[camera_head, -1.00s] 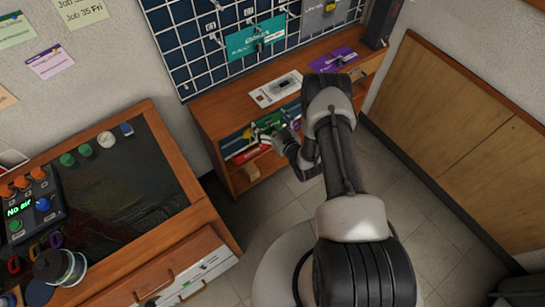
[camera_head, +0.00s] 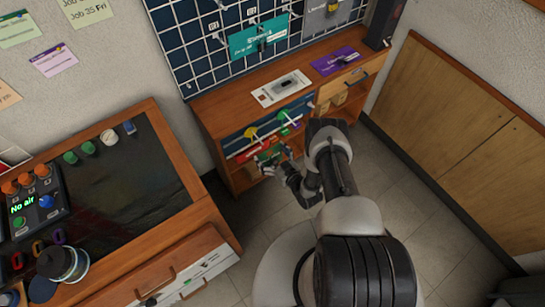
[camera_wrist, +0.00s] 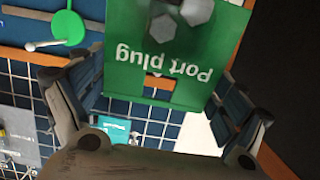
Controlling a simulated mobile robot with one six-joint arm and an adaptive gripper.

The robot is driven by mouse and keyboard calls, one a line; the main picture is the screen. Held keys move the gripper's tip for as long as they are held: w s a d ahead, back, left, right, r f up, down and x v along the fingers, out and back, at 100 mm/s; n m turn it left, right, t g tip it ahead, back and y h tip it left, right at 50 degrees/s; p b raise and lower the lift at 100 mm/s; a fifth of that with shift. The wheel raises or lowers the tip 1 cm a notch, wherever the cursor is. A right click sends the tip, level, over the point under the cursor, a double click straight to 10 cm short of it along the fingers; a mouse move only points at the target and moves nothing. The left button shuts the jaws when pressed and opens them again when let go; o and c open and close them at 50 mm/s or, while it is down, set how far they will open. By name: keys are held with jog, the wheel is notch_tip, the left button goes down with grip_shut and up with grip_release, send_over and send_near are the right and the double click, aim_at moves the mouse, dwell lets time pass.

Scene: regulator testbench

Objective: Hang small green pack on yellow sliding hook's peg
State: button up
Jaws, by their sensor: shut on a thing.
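My gripper (camera_head: 284,166) is shut on the small green pack (camera_head: 268,155) in front of the drawer unit. In the wrist view my gripper (camera_wrist: 163,85) has a finger on each side of the pack (camera_wrist: 145,65). The pack reads "Port plug" upside down and shows grey hexagonal parts in its window. The yellow sliding hook (camera_head: 251,133) is on the blue front of the drawer unit, above and left of the pack, and they look apart. The yellow hook does not show clearly in the wrist view.
A green hook (camera_head: 282,117) sits right of the yellow one; a green hook with a peg (camera_wrist: 68,28) shows in the wrist view. The wooden unit (camera_head: 205,122) carries a white card (camera_head: 282,88) and purple pack (camera_head: 342,60). A pegboard grid (camera_head: 190,50) stands behind. Floor (camera_head: 265,218) is free in front.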

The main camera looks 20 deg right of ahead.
aim_at(262, 143)
jog(key=shift+r+b+x, duration=0.2)
jog(key=shift+b+x, duration=0.35)
jog(key=shift+x, duration=1)
jog(key=shift+r+b+x, duration=0.25)
jog(key=shift+b+x, duration=0.3)
jog(key=shift+x, duration=0.95)
jog(key=shift+w+a+f+b, duration=0.2)
jog(key=shift+w+f+b, duration=0.15)
jog(key=shift+w+b, duration=0.4)
jog(key=shift+s, duration=0.1)
jog(key=o, duration=0.8)
jog(key=v, duration=1.2)
